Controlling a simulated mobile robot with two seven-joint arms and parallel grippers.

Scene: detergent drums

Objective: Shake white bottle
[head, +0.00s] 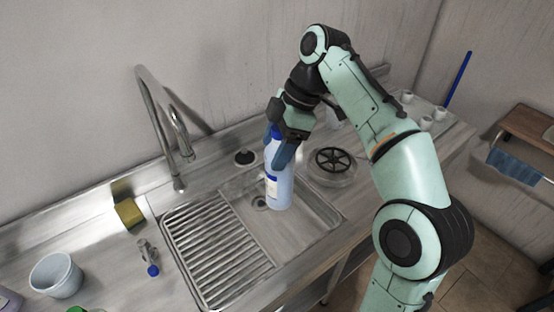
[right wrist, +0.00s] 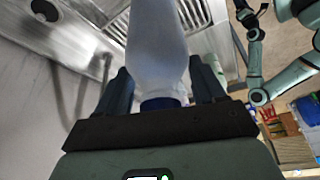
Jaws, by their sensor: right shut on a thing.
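The white bottle (head: 279,187), pale with a blue cap and a label, is upright or nearly so over the sink basin (head: 309,222). My right gripper (head: 280,150) comes from above and is shut on the bottle's upper part. In the right wrist view the bottle (right wrist: 156,45) lies between the two dark fingers, with its blue cap (right wrist: 160,103) towards the palm. I cannot tell whether its base touches the basin. My left gripper (right wrist: 247,14) shows small at the top right of the right wrist view; its jaws are unclear.
A tall faucet (head: 165,125) stands behind the ribbed drainboard (head: 215,255). A yellow sponge (head: 129,213), a small blue-handled tap (head: 149,258) and a white cup (head: 57,275) are at the left. A round black-spoked item (head: 334,160) and small white cups (head: 426,122) are at the right.

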